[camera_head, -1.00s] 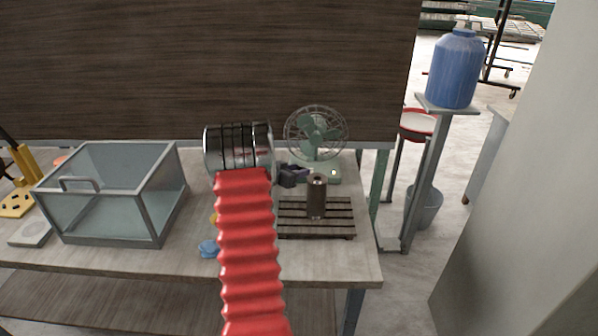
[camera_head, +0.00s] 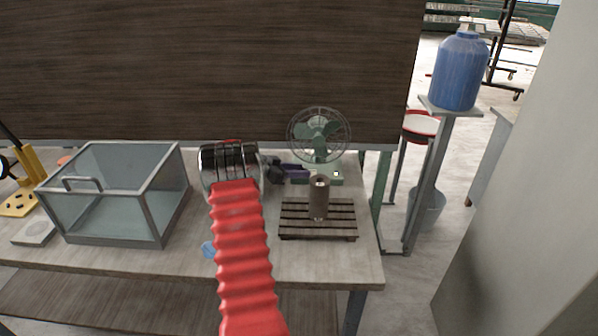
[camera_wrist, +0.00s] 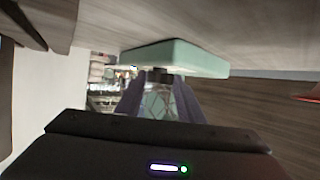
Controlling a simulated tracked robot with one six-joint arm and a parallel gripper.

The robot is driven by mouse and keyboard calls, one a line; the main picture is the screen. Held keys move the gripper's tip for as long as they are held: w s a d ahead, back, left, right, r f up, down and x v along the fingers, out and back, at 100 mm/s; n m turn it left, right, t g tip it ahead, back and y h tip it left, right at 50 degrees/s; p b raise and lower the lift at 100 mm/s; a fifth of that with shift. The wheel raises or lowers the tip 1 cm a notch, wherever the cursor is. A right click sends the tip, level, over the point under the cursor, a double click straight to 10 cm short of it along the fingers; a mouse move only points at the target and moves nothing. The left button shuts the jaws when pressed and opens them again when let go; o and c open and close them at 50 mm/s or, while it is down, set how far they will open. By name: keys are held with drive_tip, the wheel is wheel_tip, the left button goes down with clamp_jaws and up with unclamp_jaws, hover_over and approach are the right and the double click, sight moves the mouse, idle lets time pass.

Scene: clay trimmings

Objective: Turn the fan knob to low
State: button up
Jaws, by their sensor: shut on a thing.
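A green desk fan (camera_head: 319,137) stands upright at the back right of the table, with a pale light on its base (camera_head: 336,174). In the wrist view, the fan's pale green base (camera_wrist: 180,56) lies across the upper middle. My gripper (camera_head: 304,174) reaches the left front of the base. In the wrist view, my two purple-grey fingers (camera_wrist: 160,82) are shut on a small dark fan knob (camera_wrist: 160,75) at the base. Its pointer and setting marks cannot be read. In the head view, the knob is hidden by my gripper.
A slatted wooden rack (camera_head: 290,228) with a brown cylinder (camera_head: 319,197) stands just in front of the fan. A glass case (camera_head: 105,200) stands to the left. A small blue item (camera_head: 208,250) lies by my arm. The table's front right is clear.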

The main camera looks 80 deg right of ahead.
drive_tip(key=shift+w, duration=0.15)
drive_tip(key=o, duration=1.1)
drive_tip(key=shift+c, duration=0.2)
drive_tip(key=v, duration=1.3)
drive_tip(key=shift+w+a, duration=0.25)
drive_tip(key=shift+a, duration=0.05)
drive_tip(key=shift+w+r, duration=0.1)
drive_tip(key=shift+r, duration=0.05)
